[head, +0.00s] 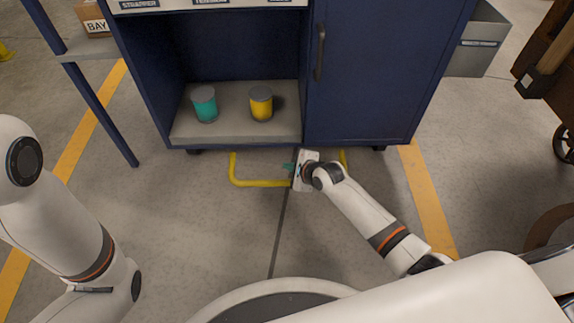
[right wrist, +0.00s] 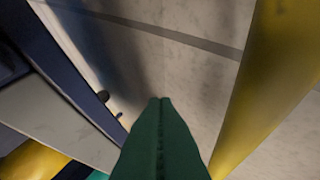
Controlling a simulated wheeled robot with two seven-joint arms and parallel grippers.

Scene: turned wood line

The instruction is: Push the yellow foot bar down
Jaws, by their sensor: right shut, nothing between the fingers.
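The yellow foot bar (head: 258,184) is a bent tube sticking out low in front of the blue cabinet. My right gripper (head: 287,167) is shut and empty, its green fingers at the bar's middle, just above or behind its front run. My right wrist hides part of the bar. In the right wrist view the shut fingers (right wrist: 160,102) point toward the floor, and the bar (right wrist: 270,80) runs close along their right side. I cannot tell whether they touch. My left arm shows at the left, but its gripper is out of view.
The blue cabinet (head: 365,75) has a shut door and an open bay with a teal can (head: 204,104) and a yellow can (head: 261,103). A grey bin (head: 478,45) hangs at its right side. Open floor lies in front, with orange lines either side.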

